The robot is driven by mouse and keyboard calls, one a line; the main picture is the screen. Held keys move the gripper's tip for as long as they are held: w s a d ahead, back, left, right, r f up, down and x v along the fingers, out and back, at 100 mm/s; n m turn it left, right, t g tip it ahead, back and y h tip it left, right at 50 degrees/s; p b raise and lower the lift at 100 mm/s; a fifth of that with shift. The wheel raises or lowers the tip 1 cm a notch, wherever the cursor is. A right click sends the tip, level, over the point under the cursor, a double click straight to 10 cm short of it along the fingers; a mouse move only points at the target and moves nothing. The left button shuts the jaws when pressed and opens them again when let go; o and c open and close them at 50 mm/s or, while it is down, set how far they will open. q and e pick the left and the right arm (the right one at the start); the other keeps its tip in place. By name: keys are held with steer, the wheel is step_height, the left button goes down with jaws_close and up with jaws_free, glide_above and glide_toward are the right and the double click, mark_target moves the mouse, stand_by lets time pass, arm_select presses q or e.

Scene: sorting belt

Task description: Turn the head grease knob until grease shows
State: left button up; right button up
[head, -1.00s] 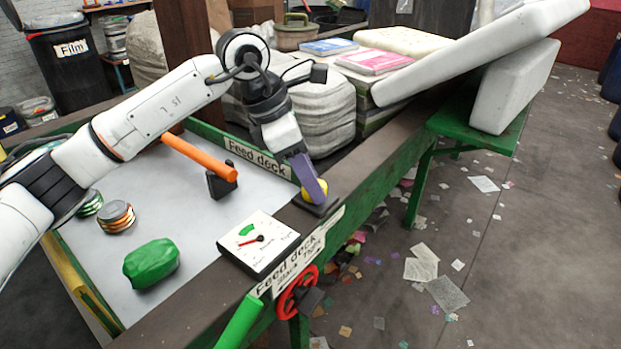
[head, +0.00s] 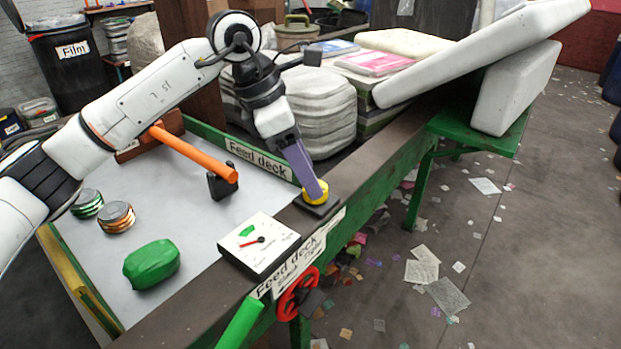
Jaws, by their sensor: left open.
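A yellow knob (head: 325,187) sits on a small dark base on the rim of the feed deck, beside the "Feed deck" label. My left gripper (head: 316,194) points down at the knob, with its purple fingers at or around it; the fingers hide part of the knob, and I cannot tell whether they touch it. The left gripper is open. No grease is visible around the knob. My right gripper is not in view.
A gauge (head: 259,244) with a red needle and a red handwheel (head: 298,293) are close by on the deck's near edge. An orange-handled tool (head: 193,152), a green bundle (head: 151,263) and stacked discs (head: 117,217) lie on the deck. White slabs (head: 480,50) lean at the right.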

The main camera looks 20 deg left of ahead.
arm_select(q)
steer(key=v, duration=0.7)
steer(key=shift+r, duration=0.4)
steer(key=shift+a, duration=0.1)
steer(key=x, duration=1)
steer(key=shift+s+f, duration=0.1)
steer(key=shift+f, duration=0.1)
